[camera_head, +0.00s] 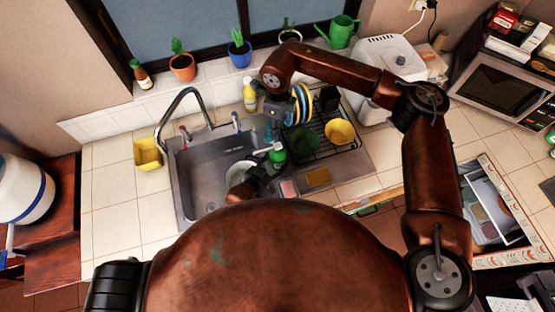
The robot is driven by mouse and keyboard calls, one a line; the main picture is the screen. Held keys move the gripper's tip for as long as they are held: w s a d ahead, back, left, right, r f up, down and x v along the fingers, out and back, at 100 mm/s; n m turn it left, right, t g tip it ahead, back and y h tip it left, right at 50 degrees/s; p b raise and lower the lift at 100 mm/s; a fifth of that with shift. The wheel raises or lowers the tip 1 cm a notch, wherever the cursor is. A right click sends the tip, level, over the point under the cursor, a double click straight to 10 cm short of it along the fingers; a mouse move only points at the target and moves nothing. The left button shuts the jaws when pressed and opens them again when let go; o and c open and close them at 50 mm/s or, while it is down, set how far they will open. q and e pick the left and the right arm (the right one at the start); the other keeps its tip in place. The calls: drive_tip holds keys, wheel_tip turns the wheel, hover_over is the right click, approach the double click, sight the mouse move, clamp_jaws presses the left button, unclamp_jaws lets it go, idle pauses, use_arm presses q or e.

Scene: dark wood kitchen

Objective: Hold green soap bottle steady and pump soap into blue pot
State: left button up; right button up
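The green soap bottle (278,156) stands upright at the right side of the sink, with a pale pump head on top. My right gripper (275,122) points down just above and behind the bottle; its fingers are too small and dark to tell open from shut. My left gripper (260,174) reaches up from behind my body, close to the bottle's lower left side; whether it touches the bottle is unclear. A pale round pot or bowl (236,170) sits in the sink, partly hidden by my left gripper. A blue pot (239,55) with a plant stands on the windowsill.
The metal sink (196,178) has a tall curved faucet (172,108). A dish rack (322,132) with plates and a yellow bowl (340,131) stands right of the bottle.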

use_arm(q)
drive_tip(key=c, duration=1.1)
drive_tip(key=shift+o, duration=0.2)
use_arm(e)
drive_tip(key=shift+c, duration=0.8)
drive_tip(key=shift+r+m, duration=0.15)
drive_tip(key=shift+m, duration=0.55)
drive_tip(key=c, duration=0.3)
drive_tip(key=m, duration=0.3)
drive_tip(key=shift+r, duration=0.3)
clamp_jaws()
wheel_tip(320, 180, up, 4)
drive_tip(key=m, duration=2.4)
drive_tip(key=shift+r, duration=0.15)
